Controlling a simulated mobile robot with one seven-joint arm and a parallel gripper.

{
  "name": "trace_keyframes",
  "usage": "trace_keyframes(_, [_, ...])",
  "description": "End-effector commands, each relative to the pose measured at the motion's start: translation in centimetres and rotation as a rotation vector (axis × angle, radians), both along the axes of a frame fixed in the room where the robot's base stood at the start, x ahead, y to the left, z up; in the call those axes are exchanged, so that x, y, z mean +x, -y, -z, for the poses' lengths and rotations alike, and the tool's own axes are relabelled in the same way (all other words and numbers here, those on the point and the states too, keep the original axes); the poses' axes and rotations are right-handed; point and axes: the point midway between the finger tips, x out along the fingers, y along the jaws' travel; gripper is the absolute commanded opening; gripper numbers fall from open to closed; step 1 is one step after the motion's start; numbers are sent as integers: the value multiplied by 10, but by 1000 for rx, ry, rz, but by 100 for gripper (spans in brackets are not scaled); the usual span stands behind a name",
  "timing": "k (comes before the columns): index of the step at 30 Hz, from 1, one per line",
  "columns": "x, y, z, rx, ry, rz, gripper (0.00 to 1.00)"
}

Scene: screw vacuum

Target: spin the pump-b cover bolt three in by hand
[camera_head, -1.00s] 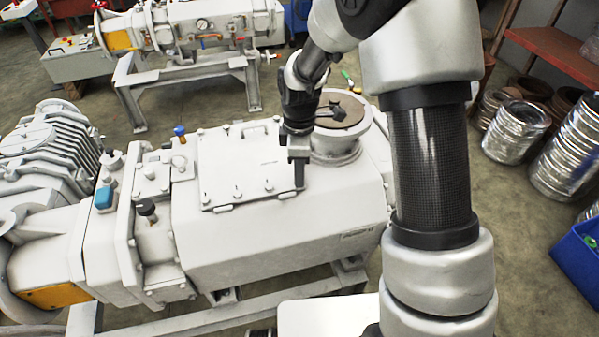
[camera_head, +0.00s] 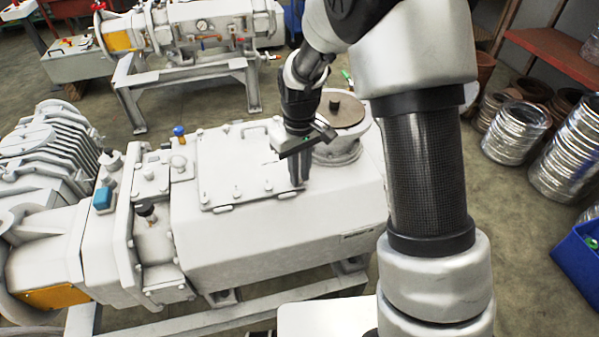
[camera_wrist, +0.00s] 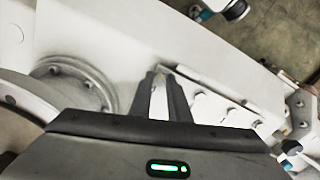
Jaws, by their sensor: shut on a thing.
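The pump cover is a flat pale plate (camera_head: 240,160) on top of the grey pump body, with several small bolts along its near edge. Three of these bolts (camera_head: 238,190) stand clear of my gripper. My gripper (camera_head: 299,182) points down at the cover's near right corner, its fingers close together. In the wrist view my gripper's dark fingers (camera_wrist: 161,84) close around a small pale thing at the cover's corner, taken as bolt three. The fingers hide most of it, and I cannot tell how deep it sits. More bolts (camera_wrist: 222,117) show on the cover (camera_wrist: 205,103) beside the fingers.
A round flanged port (camera_head: 337,120) stands just behind and right of my gripper. A blue-capped fitting (camera_head: 103,198) is at left. Metal duct coils (camera_head: 494,128) and a blue crate (camera_head: 580,255) are on the floor at right.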

Motion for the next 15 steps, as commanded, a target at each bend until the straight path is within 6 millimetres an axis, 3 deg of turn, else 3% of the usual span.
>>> trace_keyframes(15, [3,-1,-4,3,8,490,0])
